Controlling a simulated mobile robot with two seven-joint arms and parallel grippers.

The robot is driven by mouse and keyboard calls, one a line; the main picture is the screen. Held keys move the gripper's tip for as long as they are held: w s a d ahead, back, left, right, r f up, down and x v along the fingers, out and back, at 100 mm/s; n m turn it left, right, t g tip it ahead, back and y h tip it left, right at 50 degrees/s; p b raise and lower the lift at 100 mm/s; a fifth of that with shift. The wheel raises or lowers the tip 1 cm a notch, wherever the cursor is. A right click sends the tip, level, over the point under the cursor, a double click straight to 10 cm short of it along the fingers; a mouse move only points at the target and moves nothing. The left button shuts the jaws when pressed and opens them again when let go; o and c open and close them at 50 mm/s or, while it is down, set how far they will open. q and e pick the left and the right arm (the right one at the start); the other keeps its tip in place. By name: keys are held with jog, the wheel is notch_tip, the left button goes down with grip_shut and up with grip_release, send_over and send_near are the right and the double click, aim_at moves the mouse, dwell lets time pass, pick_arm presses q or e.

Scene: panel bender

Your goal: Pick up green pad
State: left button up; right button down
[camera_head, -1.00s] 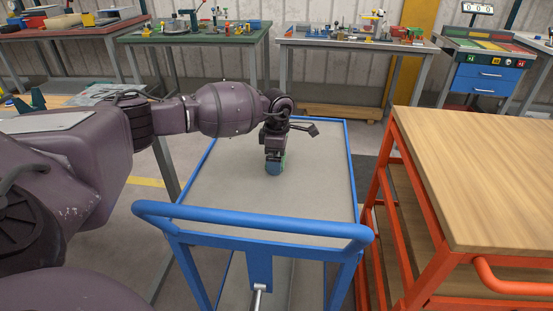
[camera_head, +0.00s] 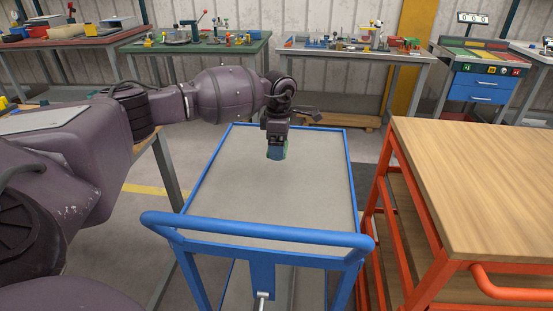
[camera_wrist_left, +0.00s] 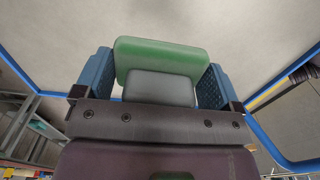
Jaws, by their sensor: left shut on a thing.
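The green pad (camera_wrist_left: 160,55) shows in the left wrist view between the blue fingers of my left gripper (camera_wrist_left: 155,88). A grey block-like part sits just in front of it; I cannot tell whether it belongs to the pad. In the head view my left gripper (camera_head: 276,154) points down over the far part of the trolley's top. It is shut on the pad, and only a thin green edge (camera_head: 286,152) shows beside the blue fingers. The pad appears held above the grey trolley surface. My right gripper is not in view.
The blue-framed trolley (camera_head: 275,205) has a clear grey top and a blue push handle (camera_head: 255,230) at the near end. An orange-framed wooden table (camera_head: 480,180) stands close on the right. Cluttered workbenches (camera_head: 350,52) line the back wall.

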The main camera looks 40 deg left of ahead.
pick_arm(q)
notch_tip(320, 180, up, 12)
jog(key=shift+p, duration=0.65)
